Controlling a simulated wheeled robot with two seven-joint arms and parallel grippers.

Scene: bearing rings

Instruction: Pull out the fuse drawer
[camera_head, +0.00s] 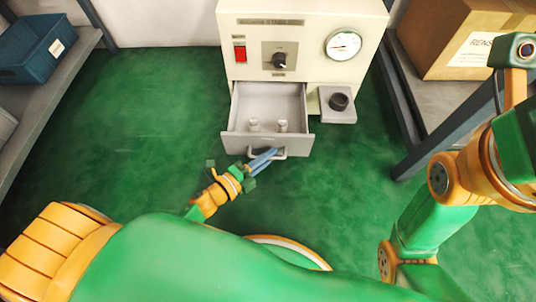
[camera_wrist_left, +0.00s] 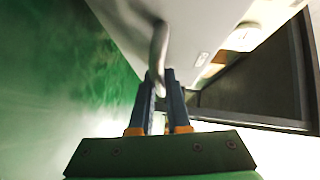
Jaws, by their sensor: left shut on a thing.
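The grey fuse drawer (camera_head: 240,140) stands pulled out from the cream cabinet (camera_head: 305,25) in the head view. Two small pale fuses (camera_head: 268,126) stand inside it near the front wall. My left gripper (camera_head: 272,153) is at the drawer's front, its blue-grey fingers shut on the drawer handle (camera_head: 282,156). In the left wrist view the curved handle (camera_wrist_left: 158,45) runs between the two fingers (camera_wrist_left: 162,85). My right arm shows at the right of the head view; its gripper fingers are not visible.
The cabinet has a red switch (camera_head: 240,53), a dark knob (camera_head: 279,60) and a round gauge (camera_head: 343,44). A grey block with a black knob (camera_head: 338,102) juts out right of the drawer. Shelves flank the cabinet, with a blue bin (camera_head: 35,45) and a cardboard box (camera_head: 450,35). Green floor around the drawer is clear.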

